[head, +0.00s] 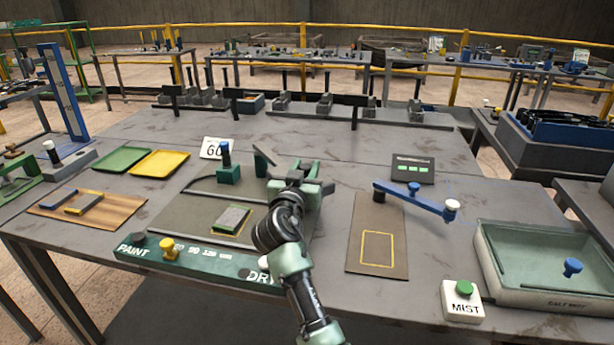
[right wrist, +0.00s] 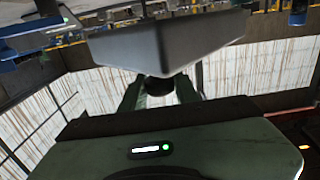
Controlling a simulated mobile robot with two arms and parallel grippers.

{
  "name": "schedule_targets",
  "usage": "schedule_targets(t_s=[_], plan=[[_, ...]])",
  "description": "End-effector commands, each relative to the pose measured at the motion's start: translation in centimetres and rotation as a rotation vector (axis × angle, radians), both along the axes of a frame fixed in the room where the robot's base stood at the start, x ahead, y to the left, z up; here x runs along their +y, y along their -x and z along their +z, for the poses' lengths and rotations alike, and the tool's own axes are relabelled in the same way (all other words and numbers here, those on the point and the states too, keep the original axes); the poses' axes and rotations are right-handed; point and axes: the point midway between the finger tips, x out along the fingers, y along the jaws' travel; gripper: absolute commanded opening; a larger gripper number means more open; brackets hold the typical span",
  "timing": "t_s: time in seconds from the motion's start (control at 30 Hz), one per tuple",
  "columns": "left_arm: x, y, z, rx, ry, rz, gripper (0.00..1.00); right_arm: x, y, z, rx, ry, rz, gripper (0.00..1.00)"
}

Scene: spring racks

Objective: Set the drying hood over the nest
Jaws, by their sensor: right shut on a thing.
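The nest (head: 231,219) appears to be the yellow-edged spot on the flat grey plate of the PAINT/DRY station, with a small grey-green rectangular piece in it. My right gripper (head: 298,178) is above the back right part of that plate, right of the nest. In the right wrist view its two green fingers (right wrist: 160,92) are shut on a dark round knob of the drying hood (right wrist: 165,45), a grey tapered shell. The hood is clear of the nest. In the head view my gripper and arm hide most or all of it. My left gripper is not in view.
The PAINT/DRY front panel (head: 195,260) carries a yellow knob. A green post with a blue knob (head: 226,160) stands behind the nest. Green (head: 122,160) and yellow (head: 160,163) trays lie left. A blue lever (head: 415,198), a MIST button box (head: 461,301) and a pale tray (head: 490,262) are right.

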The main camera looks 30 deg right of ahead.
Motion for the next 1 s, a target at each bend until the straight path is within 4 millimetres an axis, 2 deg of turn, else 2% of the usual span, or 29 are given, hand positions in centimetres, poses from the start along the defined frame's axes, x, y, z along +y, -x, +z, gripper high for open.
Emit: schedule_targets(t_s=[0.37,0.4,0.43,0.8,0.93,1.0], plan=[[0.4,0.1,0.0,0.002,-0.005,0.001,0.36,0.0,-0.1,0.4,-0.008,0.001,-0.001,0.0],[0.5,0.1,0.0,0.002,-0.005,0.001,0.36,0.0,-0.1,0.4,-0.008,0.001,-0.001,0.41],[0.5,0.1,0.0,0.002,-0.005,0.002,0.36,0.0,-0.1,0.4,-0.007,0.001,-0.001,0.5],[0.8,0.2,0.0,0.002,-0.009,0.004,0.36,0.0,0.0,0.4,-0.005,0.0,-0.001,0.51],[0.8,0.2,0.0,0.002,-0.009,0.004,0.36,0.0,-0.1,1.8,-0.008,-0.002,-0.001,0.51],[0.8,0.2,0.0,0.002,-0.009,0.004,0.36,0.0,0.0,3.1,-0.009,-0.002,-0.002,0.51]])
